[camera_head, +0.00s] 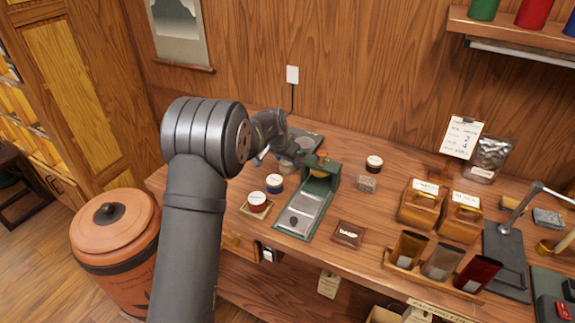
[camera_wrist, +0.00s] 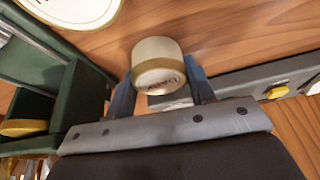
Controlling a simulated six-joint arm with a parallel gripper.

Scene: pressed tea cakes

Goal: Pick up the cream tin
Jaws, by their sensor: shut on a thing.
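The cream tin (camera_wrist: 158,50) is a small round tin with a tan band and a printed label. In the wrist view it sits between the two blue-grey fingers of my gripper (camera_wrist: 161,88), which is shut on it. In the head view my gripper (camera_head: 278,150) is behind the green press and left of it, partly hidden by my own arm. I cannot make out the cream tin clearly there, nor tell whether it is clear of the table.
The green press (camera_head: 322,178) stands just right of my gripper, with a grey scale (camera_head: 308,139) behind. Wooden boxes (camera_head: 420,203) stand farther right.

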